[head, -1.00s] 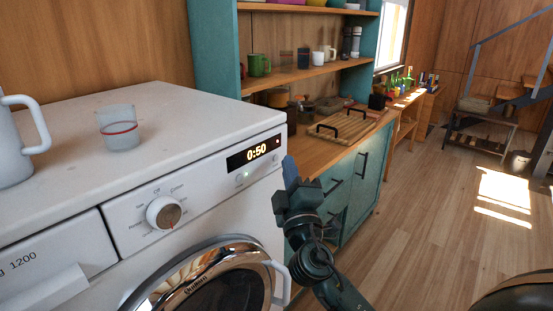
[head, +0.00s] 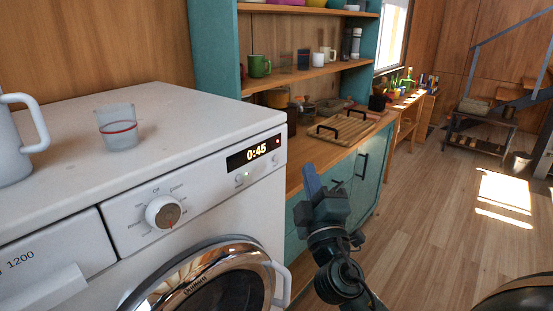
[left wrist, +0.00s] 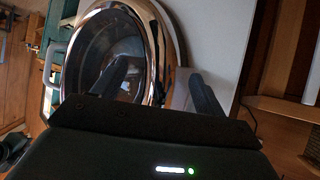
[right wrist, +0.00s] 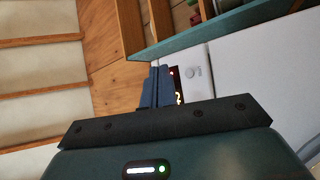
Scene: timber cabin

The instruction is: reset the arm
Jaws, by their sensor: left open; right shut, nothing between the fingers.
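My right gripper (head: 312,180) shows in the head view in front of the teal cabinet, just right of the washing machine (head: 215,195). Its blue fingers are together and hold nothing; they also show closed in the right wrist view (right wrist: 157,86). My left gripper (left wrist: 158,85) shows only in the left wrist view. Its two dark fingers stand apart with nothing between them, facing the washing machine's round chrome door (left wrist: 125,45). The machine's display (head: 254,153) reads 0:45.
A clear cup (head: 117,126) and a white pitcher (head: 15,140) stand on the machine. The teal cabinet's wooden counter (head: 308,180) carries a slatted tray (head: 345,128), with shelves of mugs above. The wooden floor (head: 440,230) at right is mostly open.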

